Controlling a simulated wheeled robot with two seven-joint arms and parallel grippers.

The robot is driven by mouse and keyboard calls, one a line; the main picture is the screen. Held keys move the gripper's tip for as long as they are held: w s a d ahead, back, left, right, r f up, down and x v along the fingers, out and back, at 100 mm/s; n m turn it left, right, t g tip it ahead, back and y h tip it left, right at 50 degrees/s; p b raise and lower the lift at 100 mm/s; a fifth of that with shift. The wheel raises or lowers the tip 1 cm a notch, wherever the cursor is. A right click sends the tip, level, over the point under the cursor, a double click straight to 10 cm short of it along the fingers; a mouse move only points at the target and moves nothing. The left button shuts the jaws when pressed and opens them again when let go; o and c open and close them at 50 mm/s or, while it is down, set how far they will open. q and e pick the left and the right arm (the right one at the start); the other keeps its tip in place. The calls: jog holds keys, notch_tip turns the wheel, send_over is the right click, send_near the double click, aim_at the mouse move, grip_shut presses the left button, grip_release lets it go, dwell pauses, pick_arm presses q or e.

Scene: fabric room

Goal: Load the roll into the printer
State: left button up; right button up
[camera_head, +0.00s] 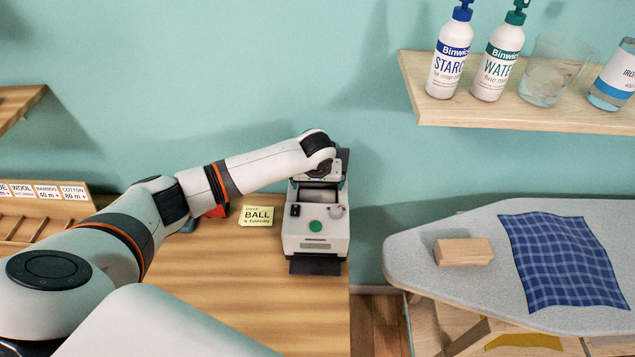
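The printer (315,246) is a small white and grey box with a green round button on its front, standing at the right end of the wooden table. Its top has an open bay, with a dark lid part raised at the back. My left arm reaches in from the left, and my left gripper (321,172) is over the back of the printer's bay, pointing down. My wrist covers most of the gripper, so I cannot tell whether its fingers are open or shut. I cannot make out the roll. My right gripper is not in view.
A yellow label card (257,216) stands left of the printer. A wooden rack (35,212) with fabric labels is at the far left. An ironing board (440,290) with a wooden block (463,252) and blue cloth (563,262) is at the right. A wall shelf (500,117) holds bottles.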

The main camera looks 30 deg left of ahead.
pick_arm(q)
jog(key=b+v, duration=0.2)
jog(key=v, duration=1)
dwell(0.3)
